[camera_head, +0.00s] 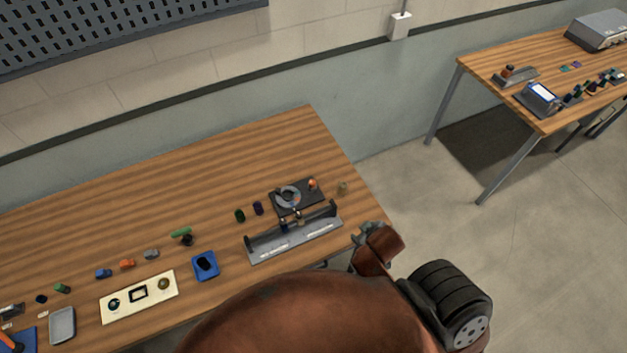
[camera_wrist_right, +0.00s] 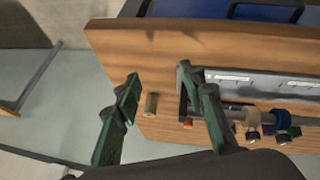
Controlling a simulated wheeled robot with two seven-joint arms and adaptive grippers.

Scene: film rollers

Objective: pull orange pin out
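A small orange pin (camera_head: 313,184) stands at the back right corner of a dark plate (camera_head: 275,207) in the head view. In the right wrist view, a bit of orange (camera_wrist_right: 187,124), probably this pin, shows beside the right finger, partly hidden. My right gripper (camera_head: 369,231) is at the table's right edge, in front of and to the right of the pin. In the wrist view, my right gripper (camera_wrist_right: 158,78) has its two green fingers spread, with nothing held between them. My left gripper is not in view.
A grey rail fixture (camera_head: 293,240) lies in front of the plate. A tan cylinder (camera_head: 342,188) stands right of the pin. Green (camera_head: 239,215) and purple (camera_head: 257,208) cylinders stand left. A blue block (camera_head: 205,265) is further left. The table's back is clear.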

